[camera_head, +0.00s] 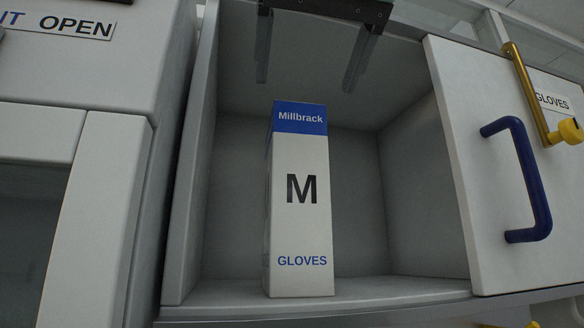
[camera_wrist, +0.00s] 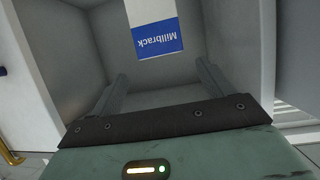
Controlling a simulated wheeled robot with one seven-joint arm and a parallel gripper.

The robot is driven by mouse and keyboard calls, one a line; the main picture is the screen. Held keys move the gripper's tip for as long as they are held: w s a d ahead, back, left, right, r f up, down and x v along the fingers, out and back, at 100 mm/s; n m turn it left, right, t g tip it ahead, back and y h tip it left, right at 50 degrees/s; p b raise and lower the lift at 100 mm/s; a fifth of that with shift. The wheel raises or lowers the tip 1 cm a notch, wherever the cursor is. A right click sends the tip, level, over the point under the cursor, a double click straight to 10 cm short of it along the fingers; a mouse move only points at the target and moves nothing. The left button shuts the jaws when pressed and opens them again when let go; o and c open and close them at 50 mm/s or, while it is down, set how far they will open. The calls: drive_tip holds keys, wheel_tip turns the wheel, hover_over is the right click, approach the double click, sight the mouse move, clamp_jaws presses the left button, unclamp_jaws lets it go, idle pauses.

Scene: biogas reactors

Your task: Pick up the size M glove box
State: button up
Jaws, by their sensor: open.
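The size M glove box (camera_head: 300,225) stands upright in an open cupboard compartment (camera_head: 235,190). It is white with a blue "Millbrack" band at the top, a large black M and "GLOVES" below. My gripper (camera_head: 308,85) is at the top of the head view, open and empty, its two fingers above the box and apart from it. In the wrist view my gripper (camera_wrist: 160,80) has its fingers spread, with the blue-banded end of the box (camera_wrist: 158,38) between and beyond them. The lower part of the box is out of the wrist view.
A white door (camera_head: 475,190) with a blue handle (camera_head: 525,185) stands open at the right. It has a brass bar with a yellow knob (camera_head: 570,131) and a "GLOVES" label. Another white cabinet (camera_head: 95,200) is at the left. The compartment has free room on both sides of the box.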

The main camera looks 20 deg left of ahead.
sight(303, 105)
drive_tip(key=x, duration=0.4)
drive_tip(key=shift+r+p, duration=0.1)
drive_tip(key=shift+p, duration=0.25)
drive_tip(key=p+x, duration=0.2)
drive_tip(key=x, duration=0.2)
drive_tip(key=shift+a+p, duration=0.25)
drive_tip(key=shift+p, duration=0.05)
drive_tip(key=shift+w+a+f, duration=0.2)
drive_tip(key=shift+w+f, duration=0.05)
drive_tip(key=shift+w, duration=0.15)
drive_tip(key=c, duration=1.5)
clamp_jaws()
